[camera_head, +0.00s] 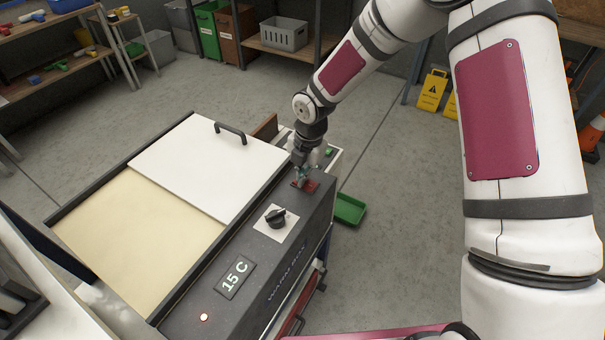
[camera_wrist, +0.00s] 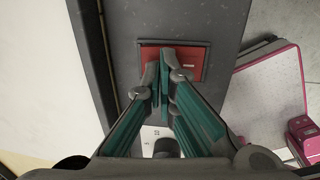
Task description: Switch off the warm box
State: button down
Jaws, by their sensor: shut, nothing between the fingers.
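The warm box (camera_head: 262,258) has a dark control panel along its right side, with "WARM BOX" lettering on its side face. At the panel's far end is a red switch (camera_head: 311,186), which also shows in the wrist view (camera_wrist: 194,62) in a dark frame. My gripper (camera_head: 302,176) is shut and empty, pointing down at this switch. In the wrist view its fingertips (camera_wrist: 167,52) overlap the red switch; I cannot tell if they press it. A black knob (camera_head: 275,217) on a white plate sits nearer, then a display (camera_head: 235,277) reading "15 C". A small reddish lamp (camera_head: 204,317) glows at the near end.
A white lid (camera_head: 205,165) with a black handle covers the box's far part; the near part shows a cream surface. A green tray (camera_head: 349,209) lies right of the box. Shelves and bins (camera_head: 225,35) stand at the back, with yellow signs (camera_head: 432,90). Floor between is clear.

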jog(key=shift+a+f, duration=0.1)
jog(key=shift+f, duration=0.2)
jog(key=shift+r, duration=0.1)
jog(key=shift+s+d+r+p, duration=0.1)
jog(key=shift+s+d+p, duration=0.3)
jog(key=shift+d, duration=0.35)
